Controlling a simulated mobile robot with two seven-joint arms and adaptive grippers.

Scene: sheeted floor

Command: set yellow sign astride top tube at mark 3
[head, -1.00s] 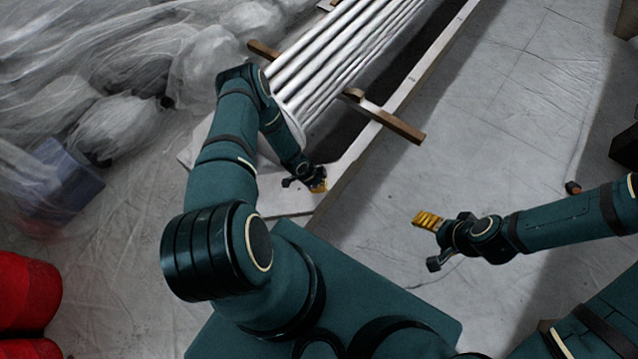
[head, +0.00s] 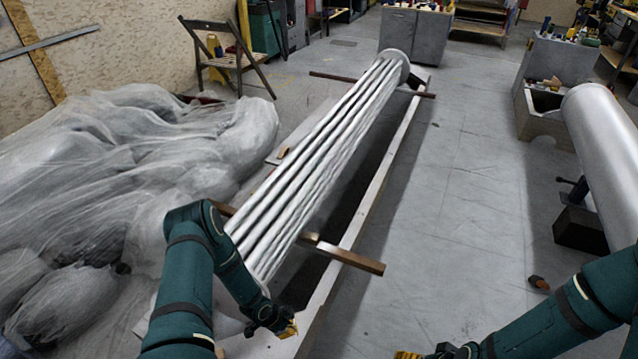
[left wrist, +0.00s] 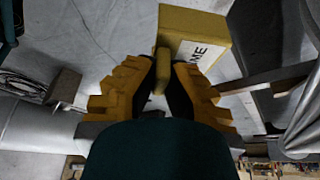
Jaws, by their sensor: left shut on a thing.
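In the head view my left gripper (head: 286,328) is low in the picture, beside the near end of the bundle of silvery tubes (head: 325,150); the sign cannot be told from the yellow fingers there. The tubes run away lengthwise, and I can make out no numbered marks. My right gripper (head: 408,355) is cut off at the bottom edge.
Wooden crossbars (head: 350,258) stick out sideways from under the tubes. Sheeted heaps (head: 120,150) lie left, with a folding chair (head: 228,62) behind.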

